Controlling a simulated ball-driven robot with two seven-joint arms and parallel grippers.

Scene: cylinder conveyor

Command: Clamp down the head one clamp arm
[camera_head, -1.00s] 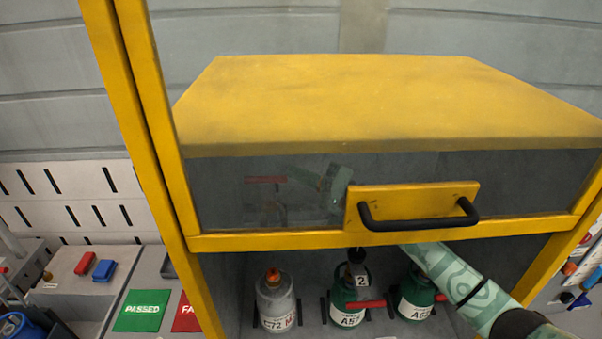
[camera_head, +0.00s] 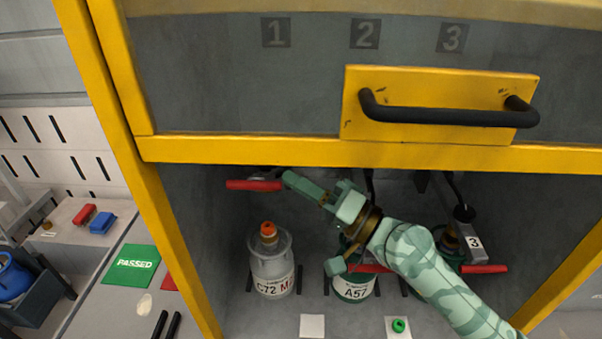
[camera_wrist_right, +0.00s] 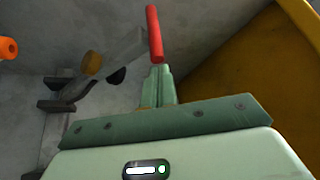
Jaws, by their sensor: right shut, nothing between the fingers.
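The head one clamp arm has a red handle (camera_head: 255,185), lying level above the grey C72 cylinder (camera_head: 272,265) with its orange top. In the right wrist view the red handle (camera_wrist_right: 155,35) is just beyond my fingertips, joined to a grey bar (camera_wrist_right: 118,58) with a black tip. My right gripper (camera_head: 290,178) reaches in from the right under the yellow-framed hood. Its fingers are shut and empty, their tips at the handle's right end; I cannot tell if they touch. It also shows in the wrist view (camera_wrist_right: 157,85). My left gripper is out of view.
The hood's yellow lower bar (camera_head: 380,153) and black handle (camera_head: 450,115) are above my arm. A green A57 cylinder (camera_head: 352,288) stands below my wrist, beside a red handle (camera_head: 370,268). Another red handle (camera_head: 484,269) is at right. The yellow post (camera_head: 165,230) bounds the left.

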